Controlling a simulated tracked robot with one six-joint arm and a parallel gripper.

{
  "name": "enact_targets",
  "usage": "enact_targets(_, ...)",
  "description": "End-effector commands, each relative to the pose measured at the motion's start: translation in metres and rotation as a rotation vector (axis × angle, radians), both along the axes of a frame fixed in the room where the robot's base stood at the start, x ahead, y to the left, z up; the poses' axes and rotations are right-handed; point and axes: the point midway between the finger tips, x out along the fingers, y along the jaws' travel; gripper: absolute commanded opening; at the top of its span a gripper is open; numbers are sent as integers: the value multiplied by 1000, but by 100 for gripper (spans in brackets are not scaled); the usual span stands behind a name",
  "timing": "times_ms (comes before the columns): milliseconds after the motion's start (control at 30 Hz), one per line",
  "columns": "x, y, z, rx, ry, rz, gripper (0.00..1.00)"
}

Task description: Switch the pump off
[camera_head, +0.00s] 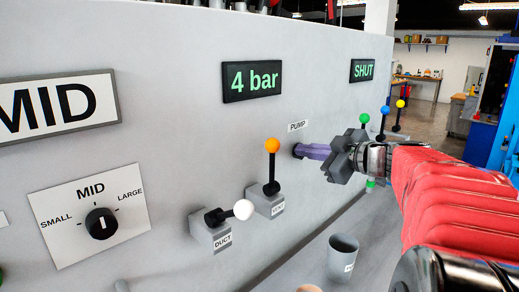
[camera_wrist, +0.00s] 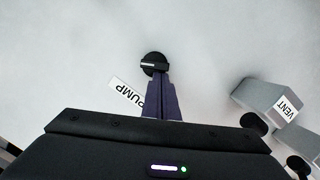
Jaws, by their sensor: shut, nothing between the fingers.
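The pump switch (camera_wrist: 153,63) is a small round black knob with a pale bar on the light grey panel, beside its PUMP label (camera_wrist: 127,95). In the head view the PUMP label (camera_head: 298,126) is just above my fingertips, and the knob is mostly hidden by them. My gripper (camera_head: 300,150) has purple fingers pointing at the panel. It is shut and empty. In the wrist view my gripper (camera_wrist: 157,76) has its tips at the knob's lower edge; I cannot tell whether they touch it.
The VENT lever (camera_head: 271,146) with an orange ball stands upright left of my gripper. The DUCT lever (camera_head: 242,209) has a white ball. Displays read 4 bar (camera_head: 252,81) and SHUT (camera_head: 363,70). A grey cup (camera_head: 342,258) stands below. Several ball-topped levers (camera_head: 385,111) are beyond my gripper.

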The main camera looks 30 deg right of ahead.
Motion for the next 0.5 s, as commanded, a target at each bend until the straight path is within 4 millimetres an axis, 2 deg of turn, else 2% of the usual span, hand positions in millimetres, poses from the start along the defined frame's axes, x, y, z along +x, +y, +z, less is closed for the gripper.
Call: enact_targets(500,-1,3,-3,1,1,-8,0)
